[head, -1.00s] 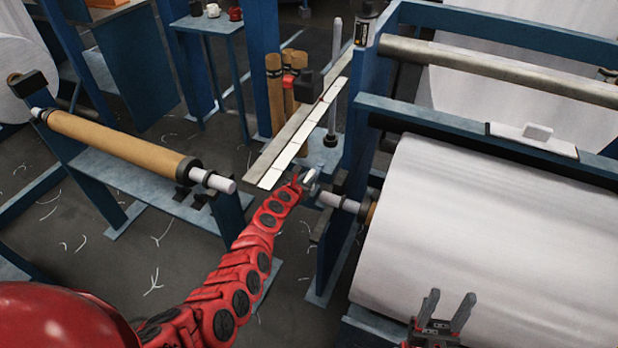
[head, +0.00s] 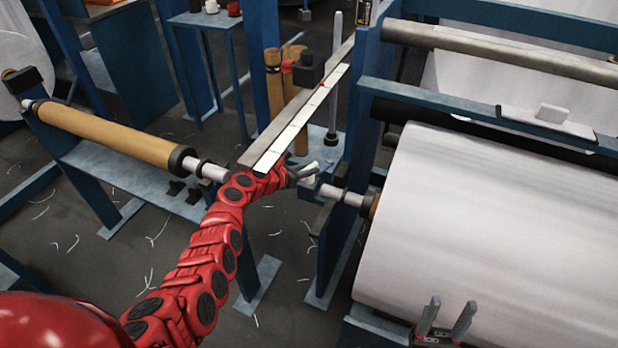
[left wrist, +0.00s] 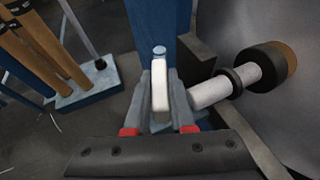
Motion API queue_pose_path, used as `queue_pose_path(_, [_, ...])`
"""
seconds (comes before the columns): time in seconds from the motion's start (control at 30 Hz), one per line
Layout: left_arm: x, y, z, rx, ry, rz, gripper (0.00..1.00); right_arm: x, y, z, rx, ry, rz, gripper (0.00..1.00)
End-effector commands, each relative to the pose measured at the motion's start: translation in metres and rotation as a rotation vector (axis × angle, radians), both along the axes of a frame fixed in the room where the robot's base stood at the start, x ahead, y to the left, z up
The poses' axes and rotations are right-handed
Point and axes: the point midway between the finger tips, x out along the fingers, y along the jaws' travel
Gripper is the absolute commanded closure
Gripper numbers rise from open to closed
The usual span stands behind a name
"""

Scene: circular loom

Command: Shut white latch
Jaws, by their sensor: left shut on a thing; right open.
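The white latch (left wrist: 160,92) stands between the two fingers of my left gripper (left wrist: 160,100) in the left wrist view, in front of a blue post. In the head view the latch (head: 309,170) is a small white piece beside the roll's shaft end. My left gripper (head: 303,174) is shut on it there, with the red arm reaching in from the lower left. My right gripper (head: 446,322) is open and empty at the bottom edge, in front of the large white roll.
The shaft end (left wrist: 225,88) with its dark collar lies just right of the latch. A large white roll (head: 490,230) fills the right side. A ruler-like beam (head: 300,120) runs above my left wrist. A brown roll (head: 110,137) lies at left.

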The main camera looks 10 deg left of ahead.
Motion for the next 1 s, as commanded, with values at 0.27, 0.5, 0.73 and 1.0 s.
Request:
queue_pose_path(0.27, [0.0, 0.001, 0.001, 0.002, 0.0, -0.012, 1.0, 0.0, 0.0, -0.002, 0.0, 0.0, 0.0, 0.47])
queue_pose_path(0.5, [0.0, 0.001, 0.001, 0.001, 0.0, -0.011, 0.47, 0.0, 0.0, -0.002, 0.0, 0.0, 0.0, 0.47])
queue_pose_path(0.73, [0.0, 0.0, 0.001, 0.001, 0.001, -0.012, 0.47, 0.0, 0.0, -0.002, 0.0, 0.0, 0.0, 0.47])
queue_pose_path(1.0, [-0.011, 0.007, 0.01, -0.003, -0.002, -0.014, 0.47, 0.0, 0.0, 0.012, 0.0, 0.0, 0.0, 0.47])
